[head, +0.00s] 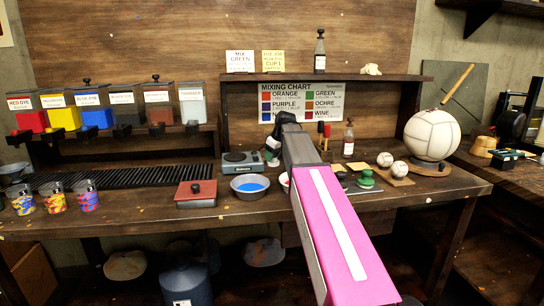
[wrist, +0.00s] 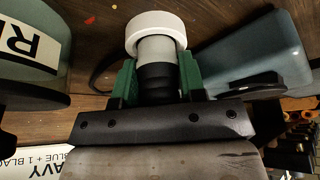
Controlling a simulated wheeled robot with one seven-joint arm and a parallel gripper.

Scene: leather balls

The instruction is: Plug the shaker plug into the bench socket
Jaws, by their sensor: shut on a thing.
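My gripper (wrist: 158,82) has its green fingers shut on the shaker plug (wrist: 157,50) in the wrist view. The plug has a black ribbed part between the fingers and a grey barrel beyond them. A white round collar or ring (wrist: 155,24) surrounds the barrel's far end; I cannot tell whether it belongs to the plug or to the bench socket. A dark cable (wrist: 103,72) curves over the wood left of the fingers. In the head view, my pink arm reaches over the bench and its dark wrist stands before the shelf. The plug and socket are not clearly visible there.
In the wrist view, a teal box (wrist: 250,55) is close on the right and a green labelled container (wrist: 30,60) close on the left. In the head view, a scale (head: 243,162), a blue-filled bowl (head: 250,187) and a red-lidded box (head: 196,193) stand left of my arm.

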